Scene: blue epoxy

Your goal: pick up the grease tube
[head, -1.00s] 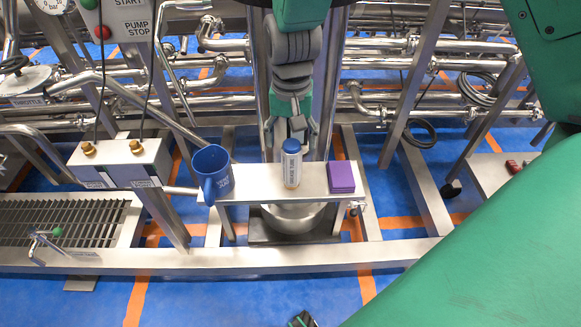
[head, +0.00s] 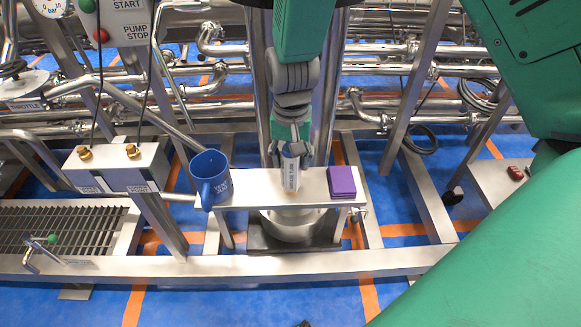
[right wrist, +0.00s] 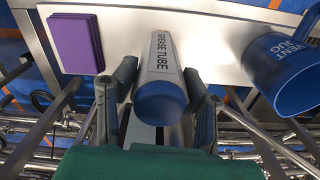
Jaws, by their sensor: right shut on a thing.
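The grease tube (head: 290,172) is a white and grey cylinder with a blue cap, upright on the narrow metal shelf (head: 262,183). In the right wrist view the tube (right wrist: 165,62) shows its "GREASE TUBE" label, with the blue cap (right wrist: 160,100) closest to the camera. My right gripper (head: 291,150) is over the tube's top from behind, its fingers on both sides, shut on it. In the right wrist view the fingers of my right gripper (right wrist: 158,105) flank the cap. The gripper hides most of the cap in the head view. My left gripper is not in view.
A blue mug (head: 209,178), labelled "VENT JUG" in the right wrist view (right wrist: 284,75), stands left of the tube on the shelf. Metal pipes and posts (head: 406,90) surround the shelf.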

